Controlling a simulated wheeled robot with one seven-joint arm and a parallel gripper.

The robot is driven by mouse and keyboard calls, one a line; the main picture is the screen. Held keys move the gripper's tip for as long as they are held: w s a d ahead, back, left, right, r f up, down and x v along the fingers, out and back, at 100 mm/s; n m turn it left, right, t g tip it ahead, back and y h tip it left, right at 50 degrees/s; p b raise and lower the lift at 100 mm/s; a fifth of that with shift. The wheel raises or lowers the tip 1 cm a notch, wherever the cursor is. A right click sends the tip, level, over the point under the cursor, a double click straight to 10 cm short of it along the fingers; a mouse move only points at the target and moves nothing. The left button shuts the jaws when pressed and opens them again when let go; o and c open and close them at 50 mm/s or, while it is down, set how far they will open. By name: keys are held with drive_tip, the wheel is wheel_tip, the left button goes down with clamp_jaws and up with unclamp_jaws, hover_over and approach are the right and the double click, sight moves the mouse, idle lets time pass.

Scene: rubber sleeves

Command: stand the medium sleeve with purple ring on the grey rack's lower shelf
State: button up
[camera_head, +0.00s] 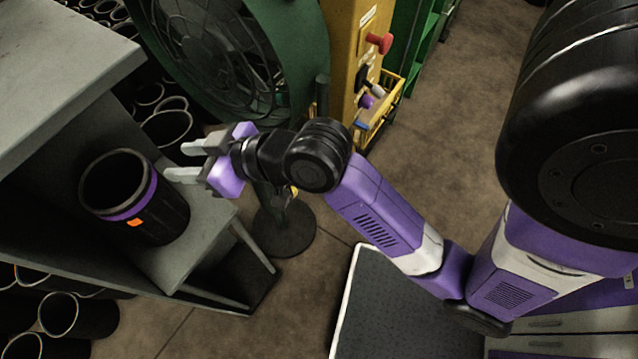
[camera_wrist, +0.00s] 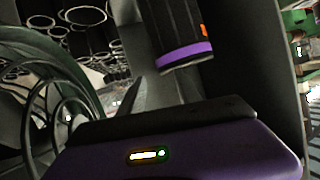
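The black sleeve with a purple ring (camera_head: 158,220) stands upright on the grey rack's lower shelf (camera_head: 217,232), with a small orange mark below the ring. In the wrist view the sleeve (camera_wrist: 177,28) shows upside down, with its purple band near its open rim. My gripper (camera_head: 183,161) is to the right of the sleeve, its two fingers spread apart and pointing left toward it. Nothing is between the fingers, and a gap appears to separate them from the sleeve. The sleeve's base is partly in shade.
The rack's grey upper board (camera_head: 60,75) overhangs at the upper left. A green fan (camera_head: 225,50) stands behind my gripper on a round base. More black sleeves (camera_head: 66,316) lie at the lower left. A yellow post (camera_head: 345,60) carries a red knob.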

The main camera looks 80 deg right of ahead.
drive_tip(key=s+a+f+m+h, duration=0.15)
drive_tip(key=s+f, duration=0.45)
drive_tip(key=s, duration=0.7)
drive_tip(key=s+a+r+n+t+y, duration=0.1)
drive_tip(key=s+a+r+n, duration=0.1)
drive_tip(key=s, duration=1)
drive_tip(key=shift+a+r, duration=0.2)
drive_tip(key=shift+a, duration=0.2)
drive_tip(key=shift+s, duration=0.1)
drive_tip(key=shift+f+b, duration=0.65)
